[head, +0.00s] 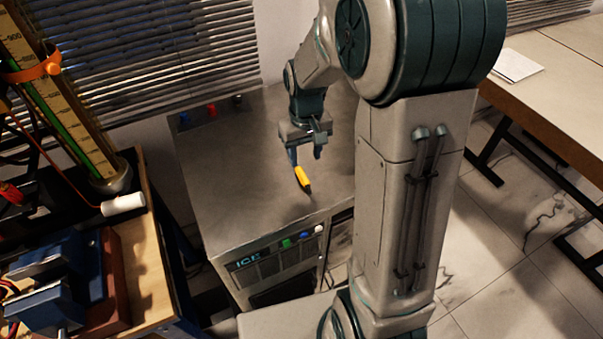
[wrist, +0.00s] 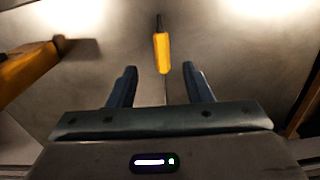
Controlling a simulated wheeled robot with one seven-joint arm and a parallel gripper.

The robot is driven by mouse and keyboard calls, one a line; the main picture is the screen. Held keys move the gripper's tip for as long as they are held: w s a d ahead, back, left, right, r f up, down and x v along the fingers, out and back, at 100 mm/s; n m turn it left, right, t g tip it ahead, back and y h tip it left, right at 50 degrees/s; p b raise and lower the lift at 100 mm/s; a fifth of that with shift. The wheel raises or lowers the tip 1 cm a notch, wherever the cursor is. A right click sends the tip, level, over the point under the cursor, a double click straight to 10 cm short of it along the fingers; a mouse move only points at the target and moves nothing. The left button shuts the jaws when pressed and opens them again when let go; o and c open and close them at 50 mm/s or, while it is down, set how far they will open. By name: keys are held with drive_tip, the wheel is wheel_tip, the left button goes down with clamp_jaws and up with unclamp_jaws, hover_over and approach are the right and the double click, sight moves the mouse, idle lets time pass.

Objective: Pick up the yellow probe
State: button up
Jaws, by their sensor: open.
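The yellow probe (head: 303,178) has a dark tip and lies on the grey metal top of a cabinet (head: 235,190). In the wrist view the probe (wrist: 162,52) lies between the lines of the two fingers, just beyond their tips, with its dark tip pointing away. A thin dark line runs from its near end back toward my gripper. My gripper (wrist: 160,75) is open and empty, with one finger to each side. In the head view my gripper (head: 306,158) hangs over the cabinet top, just behind the probe. I cannot tell its exact height above the top.
Red, blue and dark terminals (head: 211,109) stand at the cabinet's back edge. A bench at the left carries a gauge column (head: 60,110) and a blue vise (head: 50,285). A table (head: 560,85) with paper stands at the right. The cabinet top around the probe is clear.

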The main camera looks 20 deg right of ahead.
sight(305, 179)
wheel_tip(305, 179, down, 3)
drive_tip(key=shift+r, duration=0.1)
drive_tip(key=shift+s+f+p, duration=0.2)
drive_tip(key=shift+f, duration=1.15)
drive_tip(key=shift+s+f+p, duration=0.15)
drive_tip(key=shift+f, duration=1.15)
clamp_jaws()
